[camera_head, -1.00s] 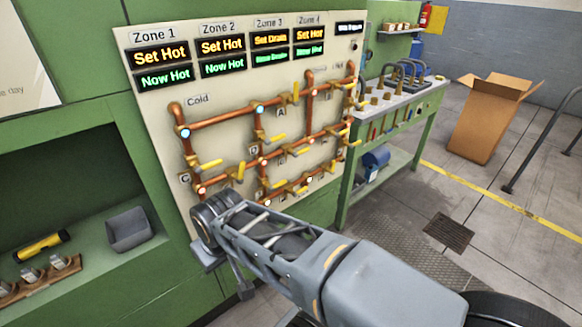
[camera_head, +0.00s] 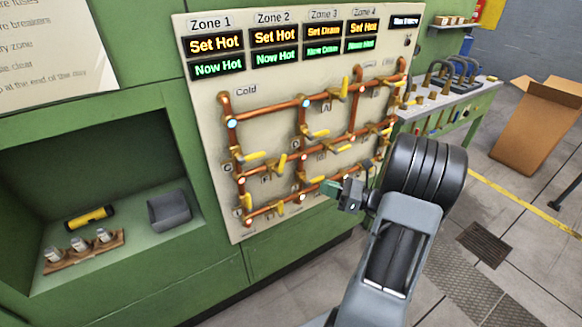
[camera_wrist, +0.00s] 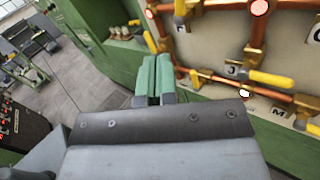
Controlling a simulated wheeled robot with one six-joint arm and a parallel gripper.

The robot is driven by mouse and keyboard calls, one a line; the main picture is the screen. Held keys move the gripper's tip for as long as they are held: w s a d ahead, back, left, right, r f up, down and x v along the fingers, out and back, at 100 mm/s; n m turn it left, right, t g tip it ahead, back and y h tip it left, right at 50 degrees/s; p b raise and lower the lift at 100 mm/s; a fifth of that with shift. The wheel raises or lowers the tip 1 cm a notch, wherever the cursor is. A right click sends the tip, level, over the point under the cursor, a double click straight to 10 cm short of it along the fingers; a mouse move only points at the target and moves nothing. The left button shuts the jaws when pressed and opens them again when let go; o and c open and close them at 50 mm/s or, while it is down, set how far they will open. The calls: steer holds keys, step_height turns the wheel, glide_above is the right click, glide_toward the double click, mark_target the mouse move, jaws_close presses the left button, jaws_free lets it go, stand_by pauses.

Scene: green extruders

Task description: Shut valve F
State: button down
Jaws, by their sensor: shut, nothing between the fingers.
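The white valve panel (camera_head: 345,150) carries copper pipes (camera_head: 270,110) with several yellow-handled valves. The letter tags in the head view are mostly too small to read, so I cannot tell which valve is F. In the wrist view a yellow handle (camera_wrist: 270,79) lies roughly level beside tag J. Another yellow handle (camera_wrist: 195,80) points down the pipe, just right of my fingers. My gripper (camera_head: 331,188) is shut and empty, its green fingers in front of the panel's lower right part. The wrist view shows the fingers (camera_wrist: 154,66) side by side, apart from any handle.
A green niche at left holds a flashlight (camera_head: 90,218), a grey bin (camera_head: 169,210) and a wooden rack (camera_head: 84,251). A green workbench (camera_head: 450,105) stands right of the panel. A cardboard box (camera_head: 537,120) is on the floor farther right.

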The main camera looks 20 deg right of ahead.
steer(key=d+m+t, duration=0.1)
steer(key=d+t, duration=0.1)
steer(key=p, duration=0.3)
glide_toward(282, 165)
steer(key=x, duration=0.7)
steer(key=shift+w+d+m+h, duration=0.2)
steer(key=shift+d+m+h, duration=0.15)
steer(key=shift+m+h, duration=0.05)
steer(key=shift+r, duration=0.15)
